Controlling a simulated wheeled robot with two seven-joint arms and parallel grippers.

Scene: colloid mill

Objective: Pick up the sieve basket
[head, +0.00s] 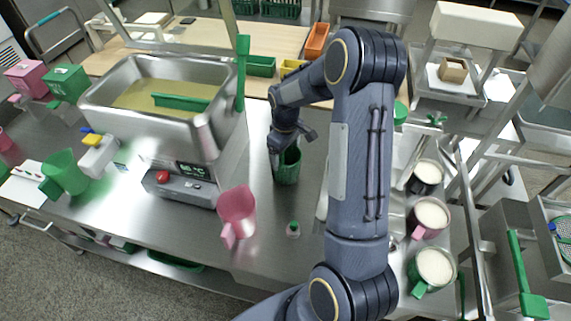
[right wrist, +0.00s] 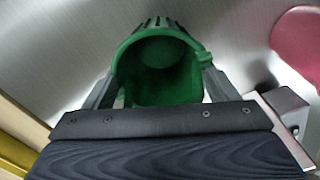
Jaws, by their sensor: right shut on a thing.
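The sieve basket is probably the green slotted cup (head: 288,168) on the steel table, right of the steel tank. My right gripper (head: 281,150) comes down on it from above. In the right wrist view the green basket (right wrist: 160,68) sits between the two fingers (right wrist: 160,92), with its open top toward the camera and dark slots along its far edge. The gripper is shut on it. I cannot tell whether its bottom touches the table. My left gripper is not in view.
A steel tank (head: 120,80) with yellowish liquid stands left. A pink jug (head: 237,208) and a small bottle (head: 293,229) stand in front. A green jug (head: 66,174) is at far left. Several jugs of white contents, one pink (head: 429,216), line the right side.

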